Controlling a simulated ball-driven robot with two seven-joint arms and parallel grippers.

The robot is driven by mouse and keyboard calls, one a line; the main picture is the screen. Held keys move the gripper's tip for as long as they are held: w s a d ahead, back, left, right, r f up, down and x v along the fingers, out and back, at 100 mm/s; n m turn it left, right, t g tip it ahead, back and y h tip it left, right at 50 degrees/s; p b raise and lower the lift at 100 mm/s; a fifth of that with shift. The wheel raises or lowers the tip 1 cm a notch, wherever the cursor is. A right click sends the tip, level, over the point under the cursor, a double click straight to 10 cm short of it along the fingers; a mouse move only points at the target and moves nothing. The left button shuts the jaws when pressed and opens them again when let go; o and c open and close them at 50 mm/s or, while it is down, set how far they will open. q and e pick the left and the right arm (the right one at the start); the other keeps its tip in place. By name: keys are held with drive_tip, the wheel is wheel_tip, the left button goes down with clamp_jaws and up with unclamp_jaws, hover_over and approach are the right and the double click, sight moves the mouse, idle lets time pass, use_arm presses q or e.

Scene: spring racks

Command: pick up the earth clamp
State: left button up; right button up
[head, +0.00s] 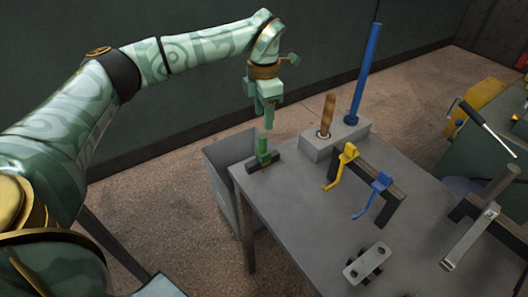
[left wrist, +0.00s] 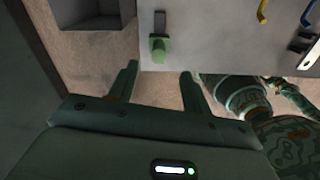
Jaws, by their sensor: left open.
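A green upright piece (head: 263,150), which looks like the earth clamp, stands on a small dark block at the table's left corner. It also shows in the left wrist view (left wrist: 159,46), near the table edge and beyond my fingertips. My left gripper (head: 268,122) is above the green piece, pointing down and apart from it. In the left wrist view its two fingers (left wrist: 160,76) are spread with nothing between them. My right gripper is not in view.
The grey table (head: 310,225) holds a block with a brown handle (head: 327,115) and a tall blue rod (head: 364,75). A yellow hook-shaped piece (head: 343,160) and a blue one (head: 375,192) are on a dark rack. A grey bin (head: 222,165) stands left of the table.

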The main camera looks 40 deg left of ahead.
sight(263, 139)
use_arm(q)
wheel_tip(263, 139, down, 4)
drive_tip(key=shift+r+b, duration=0.1)
drive_tip(key=shift+b, duration=0.25)
wheel_tip(263, 139, down, 5)
drive_tip(key=shift+a+f+b, duration=0.15)
drive_tip(key=shift+b, duration=1)
drive_tip(key=shift+s, duration=0.1)
drive_tip(key=shift+c, duration=0.7)
drive_tip(key=c, duration=0.8)
